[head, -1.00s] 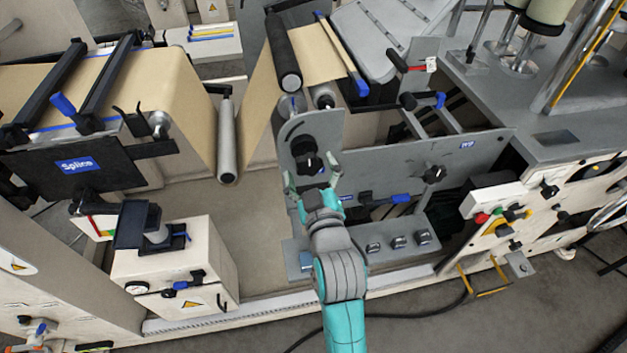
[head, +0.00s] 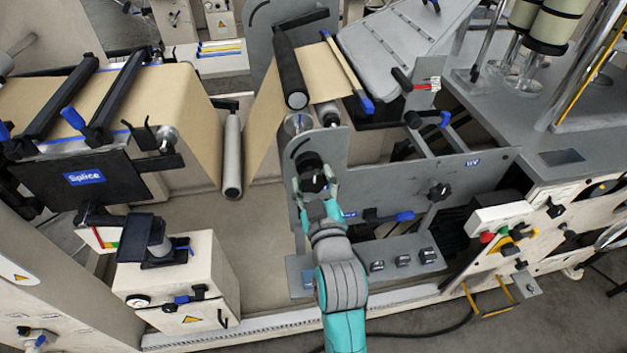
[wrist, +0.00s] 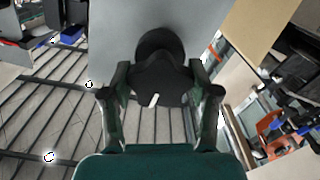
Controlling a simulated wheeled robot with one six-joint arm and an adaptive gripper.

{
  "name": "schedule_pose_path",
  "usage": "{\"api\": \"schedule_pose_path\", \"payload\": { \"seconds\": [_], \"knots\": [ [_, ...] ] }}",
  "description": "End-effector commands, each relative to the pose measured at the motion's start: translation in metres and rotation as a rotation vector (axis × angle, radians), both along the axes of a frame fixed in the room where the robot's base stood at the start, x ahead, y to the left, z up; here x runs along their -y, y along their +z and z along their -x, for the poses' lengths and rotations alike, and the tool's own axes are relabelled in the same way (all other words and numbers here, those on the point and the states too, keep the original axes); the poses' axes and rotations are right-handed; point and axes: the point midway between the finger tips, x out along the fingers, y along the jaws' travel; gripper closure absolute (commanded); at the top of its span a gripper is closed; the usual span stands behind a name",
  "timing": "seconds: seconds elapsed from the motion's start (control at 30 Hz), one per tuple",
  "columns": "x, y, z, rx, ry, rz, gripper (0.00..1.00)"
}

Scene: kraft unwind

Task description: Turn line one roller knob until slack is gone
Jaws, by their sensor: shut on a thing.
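The black roller knob (head: 311,168) sits on the upright grey side plate (head: 334,148). My gripper (head: 315,186) reaches up to it from below and is shut on it. In the wrist view the knob (wrist: 160,82) lies between the two fingers of my gripper (wrist: 160,92), with a short white mark on its face near the lower middle. The tan kraft web (head: 262,100) runs down from the black roller (head: 290,75) behind the plate. Whether the web is slack or taut I cannot tell.
A second black knob (head: 438,191) and a blue-handled lever (head: 404,216) are right of my gripper. A grey ledge with several small knobs (head: 403,260) lies below. A cream box (head: 180,280) with a blue-handled valve stands to the left.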

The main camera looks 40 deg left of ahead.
Motion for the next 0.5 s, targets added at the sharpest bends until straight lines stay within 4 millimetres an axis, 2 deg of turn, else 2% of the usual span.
{"api": "schedule_pose_path", "payload": {
  "seconds": [0.5],
  "knots": [
    [0.0,0.0,0.0,-0.282,0.0,-0.241,0.75]
  ]
}}
